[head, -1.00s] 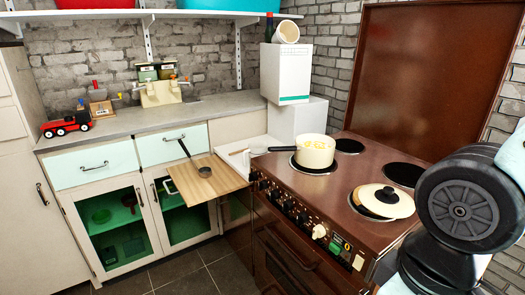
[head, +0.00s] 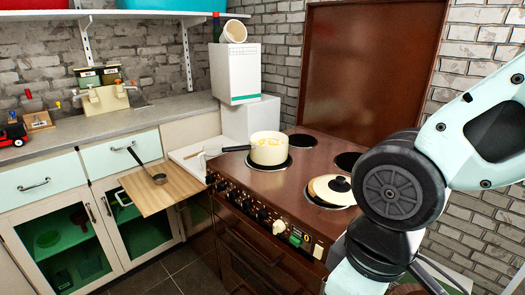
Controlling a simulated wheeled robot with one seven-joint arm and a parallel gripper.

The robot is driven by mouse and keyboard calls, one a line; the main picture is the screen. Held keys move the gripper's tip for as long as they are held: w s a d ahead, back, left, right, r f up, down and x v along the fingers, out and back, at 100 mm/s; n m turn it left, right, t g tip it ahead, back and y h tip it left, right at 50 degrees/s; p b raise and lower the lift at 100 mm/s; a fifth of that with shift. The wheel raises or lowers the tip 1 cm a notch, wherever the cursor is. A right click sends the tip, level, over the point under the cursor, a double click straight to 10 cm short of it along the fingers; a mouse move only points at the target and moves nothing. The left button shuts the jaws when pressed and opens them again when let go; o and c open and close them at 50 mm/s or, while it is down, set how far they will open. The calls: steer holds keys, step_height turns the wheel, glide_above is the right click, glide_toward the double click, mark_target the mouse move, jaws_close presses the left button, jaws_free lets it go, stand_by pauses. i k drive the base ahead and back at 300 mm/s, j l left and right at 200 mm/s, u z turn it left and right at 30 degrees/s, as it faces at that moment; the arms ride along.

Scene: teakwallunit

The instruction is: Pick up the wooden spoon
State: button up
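I cannot clearly make out a wooden spoon in the head view. A thin, pale stick-like thing (head: 197,153) lies on the white surface left of the stove, near the pot's handle; it is too small to tell whether it is the spoon. My arm shows at the right, in front of the stove's right side, but my gripper is outside the picture.
A cream pot (head: 268,152) with a dark handle stands on the brown stove (head: 235,178). A round lid (head: 322,192) lies on the front right burner. A dark ladle (head: 159,179) rests on the pulled-out wooden board (head: 150,200). Floor (head: 175,272) shows below.

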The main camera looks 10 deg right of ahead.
mark_target(186, 158)
steer(key=i+j, duration=0.1)
steer(key=j, duration=0.25)
steer(key=i+j, duration=0.15)
steer(key=j, duration=0.2)
steer(key=i+j, duration=0.1)
steer(key=j, duration=0.25)
steer(key=i+j, duration=0.15)
steer(key=j, duration=0.25)
steer(key=i+j, duration=0.35)
steer(key=i+j+z, duration=0.1)
steer(key=i+j, duration=0.65)
steer(key=j, duration=0.2)
steer(key=i+j+z, duration=0.1)
steer(key=i+j, duration=0.55)
